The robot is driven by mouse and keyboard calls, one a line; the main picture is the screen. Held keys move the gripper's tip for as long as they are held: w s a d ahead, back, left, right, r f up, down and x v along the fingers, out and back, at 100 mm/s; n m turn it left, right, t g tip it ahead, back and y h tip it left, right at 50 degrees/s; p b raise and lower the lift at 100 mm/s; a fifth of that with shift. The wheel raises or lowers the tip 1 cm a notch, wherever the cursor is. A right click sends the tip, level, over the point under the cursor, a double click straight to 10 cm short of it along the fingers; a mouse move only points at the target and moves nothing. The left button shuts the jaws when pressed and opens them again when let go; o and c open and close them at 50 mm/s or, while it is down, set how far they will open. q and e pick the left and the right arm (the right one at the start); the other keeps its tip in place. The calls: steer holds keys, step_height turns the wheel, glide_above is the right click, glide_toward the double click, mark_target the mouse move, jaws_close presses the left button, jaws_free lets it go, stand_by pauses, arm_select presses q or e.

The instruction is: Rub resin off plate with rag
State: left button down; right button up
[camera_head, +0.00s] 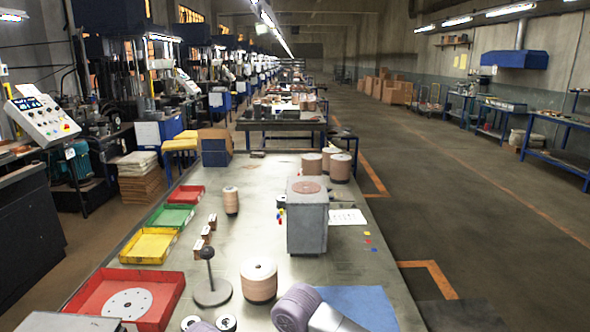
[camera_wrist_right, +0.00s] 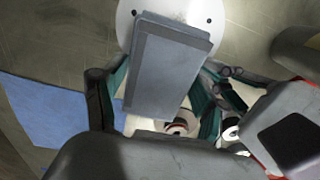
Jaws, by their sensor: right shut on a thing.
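In the right wrist view my right gripper (camera_wrist_right: 160,100) has its two dark fingers on either side of a grey slab-like thing, apparently the folded rag (camera_wrist_right: 165,65), and is shut on it. Beyond the rag is a round white plate (camera_wrist_right: 165,15) with small dark holes. The rag covers part of it; I cannot tell whether they touch, and no resin can be made out. In the head view another pale disc with holes (camera_head: 127,304) lies in the red tray (camera_head: 174,285). Neither gripper's fingers can be made out in the head view.
A blue mat (camera_head: 360,306) lies at front right. A disc stack (camera_head: 259,282), a knobbed stand (camera_head: 212,292) and a grey box-shaped block (camera_head: 307,222) stand on the bench. Yellow (camera_head: 150,246) and green (camera_head: 172,217) trays line the left edge. Small rolls (camera_head: 226,323) sit in front.

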steer(key=shift+f, duration=2.4)
